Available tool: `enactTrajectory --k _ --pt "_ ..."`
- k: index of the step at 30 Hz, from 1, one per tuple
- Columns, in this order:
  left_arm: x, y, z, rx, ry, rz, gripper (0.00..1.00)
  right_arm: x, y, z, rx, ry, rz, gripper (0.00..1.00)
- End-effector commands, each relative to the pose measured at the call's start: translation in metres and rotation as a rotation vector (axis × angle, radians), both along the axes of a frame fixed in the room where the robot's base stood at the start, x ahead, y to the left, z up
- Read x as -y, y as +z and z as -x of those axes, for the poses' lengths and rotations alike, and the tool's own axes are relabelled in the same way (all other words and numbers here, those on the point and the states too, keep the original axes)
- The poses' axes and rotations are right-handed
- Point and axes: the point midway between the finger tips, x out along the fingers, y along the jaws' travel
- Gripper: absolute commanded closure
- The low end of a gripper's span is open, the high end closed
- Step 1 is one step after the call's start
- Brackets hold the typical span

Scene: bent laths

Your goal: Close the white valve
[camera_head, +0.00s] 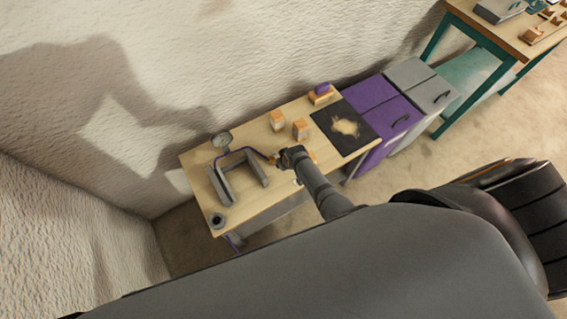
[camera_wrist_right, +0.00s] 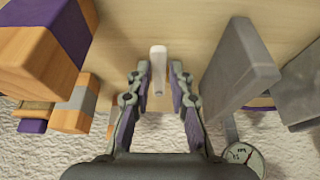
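A small white upright piece (camera_wrist_right: 158,62), which looks like the valve's handle, shows in the right wrist view. It stands between the two fingertips of my right gripper (camera_wrist_right: 160,75), with a narrow gap on each side. The gripper is open; I cannot tell whether it touches the piece. In the head view my right gripper (camera_head: 277,158) is over the wooden table, at the end of the purple pipe (camera_head: 246,150). The white piece cannot be made out there, and the valve's body is hidden. My left gripper is not in view.
The table (camera_head: 262,204) carries a round gauge (camera_head: 221,139), grey uprights (camera_head: 221,186), wooden blocks (camera_head: 301,129) and a black mat (camera_head: 328,124). Purple (camera_head: 385,118) and grey (camera_head: 421,84) cabinets adjoin it. In the wrist view, a grey upright (camera_wrist_right: 240,65) and painted blocks (camera_wrist_right: 40,48) flank the gripper.

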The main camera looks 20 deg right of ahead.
Motion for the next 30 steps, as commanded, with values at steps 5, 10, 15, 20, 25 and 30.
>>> enactTrajectory --k 5,10,15,20,25,30 --pt "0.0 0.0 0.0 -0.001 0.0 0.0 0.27 0.0 0.0 0.0 0.0 0.001 0.0 0.6" --pt "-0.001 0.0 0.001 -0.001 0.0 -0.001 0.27 0.001 0.0 0.0 -0.001 0.001 0.002 0.6" --pt "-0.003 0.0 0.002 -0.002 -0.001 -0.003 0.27 0.001 0.005 0.003 -0.001 0.001 0.002 0.6" --pt "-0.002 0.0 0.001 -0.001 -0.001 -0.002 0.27 0.002 0.026 0.012 0.001 0.001 0.002 0.6" --pt "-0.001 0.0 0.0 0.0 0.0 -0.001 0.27 0.005 0.061 0.026 0.001 0.0 0.002 0.6" --pt "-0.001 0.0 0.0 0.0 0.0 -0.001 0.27 0.006 0.091 0.038 0.001 0.001 0.002 0.6"
